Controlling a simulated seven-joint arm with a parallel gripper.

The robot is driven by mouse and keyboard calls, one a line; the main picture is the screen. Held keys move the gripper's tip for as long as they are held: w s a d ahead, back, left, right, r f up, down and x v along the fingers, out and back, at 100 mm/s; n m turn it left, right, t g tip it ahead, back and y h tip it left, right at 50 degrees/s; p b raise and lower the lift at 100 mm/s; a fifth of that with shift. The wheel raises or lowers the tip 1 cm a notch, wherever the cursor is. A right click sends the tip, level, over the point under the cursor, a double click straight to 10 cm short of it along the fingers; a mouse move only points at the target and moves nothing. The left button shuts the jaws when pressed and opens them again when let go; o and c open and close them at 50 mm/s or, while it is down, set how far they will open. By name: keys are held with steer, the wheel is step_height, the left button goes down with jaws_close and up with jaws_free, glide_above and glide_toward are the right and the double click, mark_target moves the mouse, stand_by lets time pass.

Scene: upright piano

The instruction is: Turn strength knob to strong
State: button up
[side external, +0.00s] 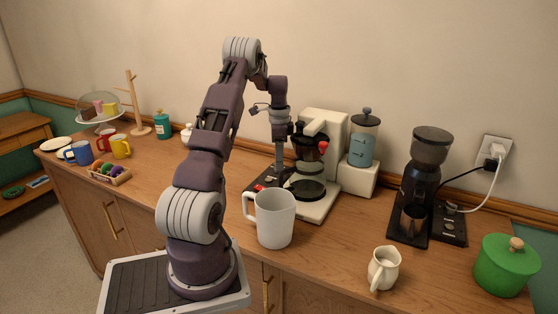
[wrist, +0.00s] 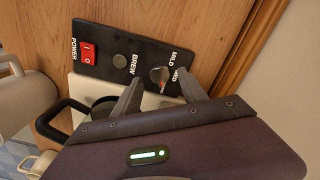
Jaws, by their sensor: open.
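The strength knob (wrist: 160,73) is a small round grey knob on a black control panel (wrist: 103,40) in the wrist view. The words MILD and MED show beside it; a STRONG label is not visible, and part of the panel is hidden behind my gripper. My gripper (wrist: 161,92) is open and empty, its fingertips on either side of the knob in the picture. I cannot tell whether they touch it. In the side external view my gripper (side external: 279,168) points down over the panel (side external: 262,182), beside the white coffee maker (side external: 325,125).
The panel also has a red power switch (wrist: 88,54) and a brew button (wrist: 120,61). A large white mug (side external: 274,220) stands in front of the coffee maker. A grinder (side external: 425,180), a small cream jug (side external: 383,268) and a green pot (side external: 505,268) stand to the right.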

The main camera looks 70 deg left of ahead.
step_height(320, 180, up, 6)
steer(key=shift+f, duration=0.1)
steer(key=shift+r, duration=0.2)
steer(key=shift+s+r, duration=0.1)
steer(key=shift+r, duration=0.1)
step_height(320, 180, up, 7)
steer(key=s+d+n+g+y, duration=0.1)
steer(key=s+d+n+y, duration=0.1)
steer(key=s+d+y, duration=0.1)
steer(key=shift+t, duration=0.8)
steer(key=w+d+r, duration=0.1)
steer(key=d+r, duration=0.1)
steer(key=d, duration=0.1)
steer(key=w+d+r, duration=0.1)
steer(key=d, duration=0.3)
steer(key=w+d+r, duration=0.1)
steer(key=d+r, duration=0.1)
steer(key=d, duration=0.2)
steer(key=shift+d+r, duration=0.25)
steer(key=shift+r, duration=0.1)
steer(key=s+d+r+t+h, duration=0.1)
steer(key=s+d+r+t, duration=0.1)
steer(key=d, duration=0.9)
steer(key=s+d+r+t, duration=0.1)
steer(key=s+d+t, duration=0.15)
steer(key=d, duration=0.95)
steer(key=s+d+f+n+h, duration=0.1)
steer(key=s+d+f+h, duration=0.1)
steer(key=s+d, duration=0.6)
steer(key=shift+f, duration=0.45)
